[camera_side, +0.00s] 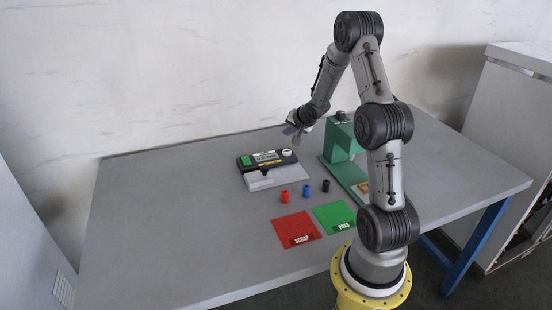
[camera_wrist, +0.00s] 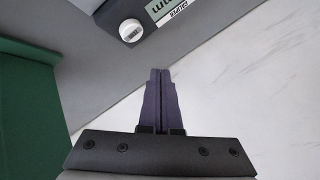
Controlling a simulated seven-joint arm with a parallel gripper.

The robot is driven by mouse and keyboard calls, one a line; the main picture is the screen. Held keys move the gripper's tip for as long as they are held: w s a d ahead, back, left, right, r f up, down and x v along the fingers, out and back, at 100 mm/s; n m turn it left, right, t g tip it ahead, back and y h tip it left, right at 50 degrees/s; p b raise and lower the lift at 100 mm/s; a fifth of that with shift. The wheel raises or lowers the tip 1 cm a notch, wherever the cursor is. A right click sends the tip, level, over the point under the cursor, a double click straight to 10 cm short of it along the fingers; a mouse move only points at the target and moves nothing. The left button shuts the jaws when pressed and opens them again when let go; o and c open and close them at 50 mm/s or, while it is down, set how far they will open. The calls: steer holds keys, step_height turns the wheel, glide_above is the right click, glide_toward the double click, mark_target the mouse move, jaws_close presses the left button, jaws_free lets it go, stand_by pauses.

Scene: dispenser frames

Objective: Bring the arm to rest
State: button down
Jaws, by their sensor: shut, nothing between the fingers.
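My gripper (camera_wrist: 161,72) is shut and empty, its two dark fingers pressed together in the wrist view. In the side view my gripper (camera_side: 292,130) is raised in the air behind the device on the table, touching nothing that I can see. My arm is bent high above the table (camera_side: 170,220).
A black device (camera_side: 267,158) with a display and white knob stands on the table, and the knob (camera_wrist: 131,30) shows in the wrist view. A green stand (camera_side: 338,140) is to its right. Red (camera_side: 285,197), blue (camera_side: 306,191) and black (camera_side: 326,186) pieces stand before red (camera_side: 290,226) and green (camera_side: 333,212) mats.

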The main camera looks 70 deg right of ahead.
steer(key=w+a+r+n+t, duration=0.2)
steer(key=w+a+r, duration=0.2)
steer(key=a+r, duration=0.45)
steer(key=w+a+r+n+t, duration=0.2)
steer(key=w+a+r, duration=0.2)
steer(key=a+r, duration=0.5)
steer(key=s+a+r+n+y, duration=0.2)
steer(key=a+r, duration=0.4)
steer(key=a, duration=0.1)
steer(key=s+a+r+n+y, duration=0.2)
steer(key=s+a+n, duration=0.3)
steer(key=s+a, duration=0.7)
steer(key=s+a+f+n+g+y, duration=0.1)
steer(key=s+a+f+n+g, duration=0.1)
steer(key=s, duration=0.5)
steer(key=s+a+f+n+g, duration=0.2)
steer(key=s+f+n+g, duration=0.1)
steer(key=s+f, duration=0.4)
steer(key=shift+n+g+y, duration=0.3)
steer(key=shift+n+y, duration=0.1)
